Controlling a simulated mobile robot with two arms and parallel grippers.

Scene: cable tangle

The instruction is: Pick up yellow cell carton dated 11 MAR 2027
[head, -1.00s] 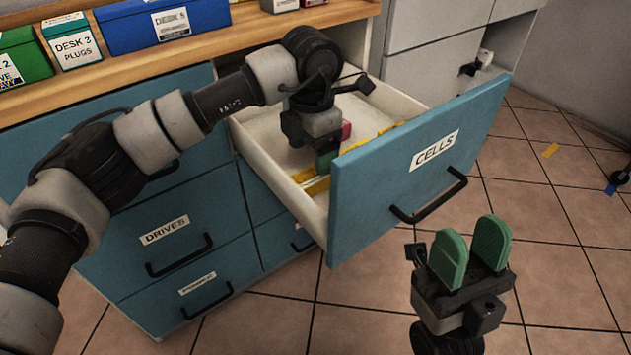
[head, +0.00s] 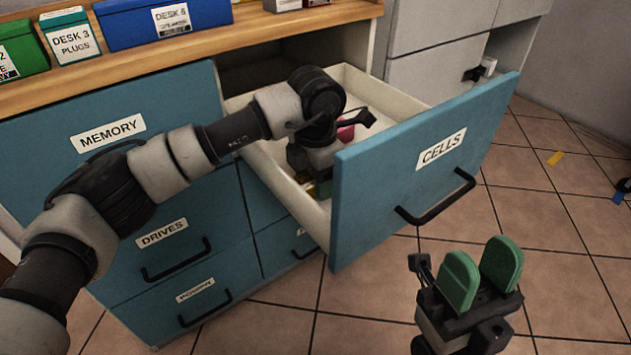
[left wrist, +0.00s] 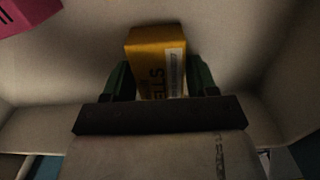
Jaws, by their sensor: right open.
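A yellow carton (left wrist: 155,50) with "CELLS" lettering and a white label stands between the green fingers of my left gripper (left wrist: 160,80) in the left wrist view. The fingers flank its sides closely; whether they press on it I cannot tell. Its date is too small to read. In the head view my left gripper (head: 318,186) is low inside the open drawer marked CELLS (head: 425,160), and only a sliver of yellow (head: 309,187) shows beside it. My right gripper (head: 481,275) is open and empty, in front of the drawer.
A pink box (left wrist: 28,14) lies in the drawer, also partly visible in the head view (head: 346,132). The drawer walls surround my left gripper. Blue and green bins (head: 165,22) stand on the wooden counter (head: 240,48). The tiled floor at right is mostly clear.

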